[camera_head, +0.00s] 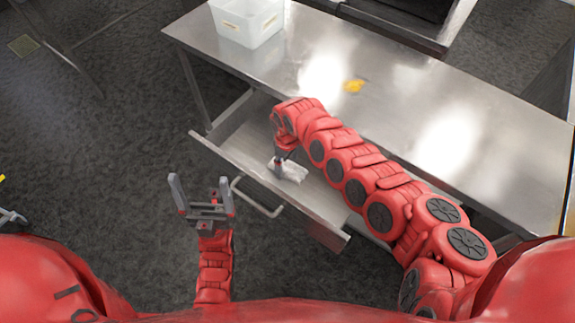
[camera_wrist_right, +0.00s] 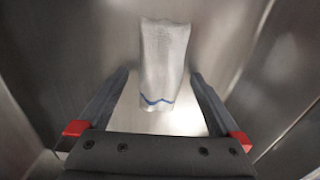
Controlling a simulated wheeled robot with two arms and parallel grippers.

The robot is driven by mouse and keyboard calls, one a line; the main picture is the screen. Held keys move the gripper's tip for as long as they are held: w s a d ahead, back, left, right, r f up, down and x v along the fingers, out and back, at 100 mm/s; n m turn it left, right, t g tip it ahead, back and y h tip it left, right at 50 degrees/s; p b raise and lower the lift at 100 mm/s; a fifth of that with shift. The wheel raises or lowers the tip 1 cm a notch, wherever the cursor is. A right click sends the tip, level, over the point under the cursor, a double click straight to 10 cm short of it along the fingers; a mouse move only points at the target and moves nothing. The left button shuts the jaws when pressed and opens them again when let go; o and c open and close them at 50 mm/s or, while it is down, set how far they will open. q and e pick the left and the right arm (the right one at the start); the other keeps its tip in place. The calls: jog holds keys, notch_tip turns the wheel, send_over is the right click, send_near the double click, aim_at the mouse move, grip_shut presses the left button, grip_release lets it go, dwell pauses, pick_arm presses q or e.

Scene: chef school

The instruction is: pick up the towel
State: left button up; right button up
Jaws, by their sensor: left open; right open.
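A white folded towel (camera_head: 291,170) with a blue wavy line near one end lies in an open metal drawer (camera_head: 253,138) under the steel table. It also shows in the right wrist view (camera_wrist_right: 163,60), flat on the drawer floor and ahead of my fingers. My right gripper (camera_head: 278,168) points down into the drawer above the towel. Its two fingers (camera_wrist_right: 160,85) are apart, one on each side of the towel's near end, with nothing held. My left gripper (camera_head: 203,185) is open and empty, in front of the drawer at the left.
The steel table (camera_head: 400,85) carries a white plastic bin (camera_head: 246,22) at its far left and a small yellow item (camera_head: 353,86). The drawer's front panel and handle (camera_head: 258,198) stick out toward me. The drawer walls stand close on both sides of my right gripper.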

aim_at(287, 165)
jog(key=shift+f, duration=0.35)
jog(key=shift+c, duration=0.3)
jog(key=c, duration=1.3)
jog(key=shift+r, duration=0.15)
notch_tip(287, 165, up, 10)
jog(key=shift+f+b, duration=0.1)
jog(key=shift+b, duration=0.8)
